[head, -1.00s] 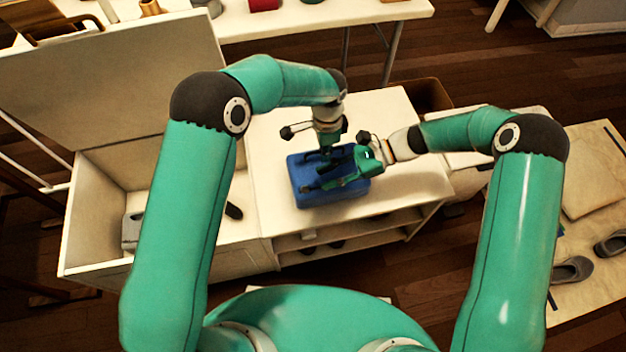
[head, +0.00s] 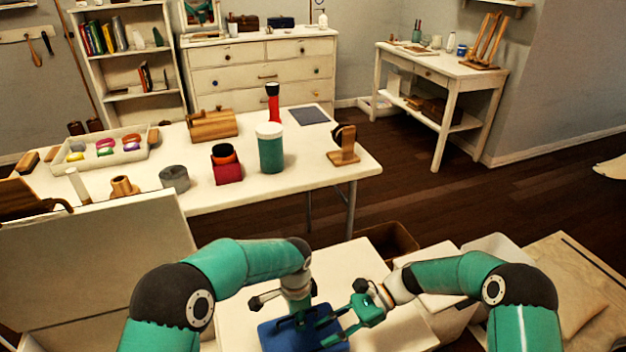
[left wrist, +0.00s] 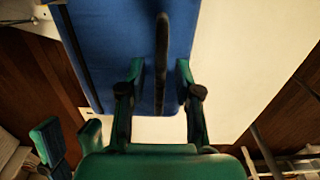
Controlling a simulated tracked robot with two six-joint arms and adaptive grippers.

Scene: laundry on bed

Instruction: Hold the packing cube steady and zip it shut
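The blue packing cube (head: 277,340) lies on the white surface at the bottom of the head view, its lower part cut off by the frame. In the left wrist view the cube (left wrist: 110,50) fills the upper middle, with a dark upright strip like a handle (left wrist: 162,60) and a dark line along its left side. My left gripper (head: 301,322) points down over the cube. Its fingers (left wrist: 160,92) stand apart on either side of the strip, with gaps showing. My right gripper (head: 323,330) reaches over the cube from the right with its fingers apart, apparently empty.
A white raised panel (head: 90,265) stands left of the cube. Behind is a white table (head: 225,195) with a green canister (head: 270,148), a red box (head: 227,170) and a tray (head: 105,150). A brown bin (head: 390,242) stands behind the right arm. The white top around the cube is clear.

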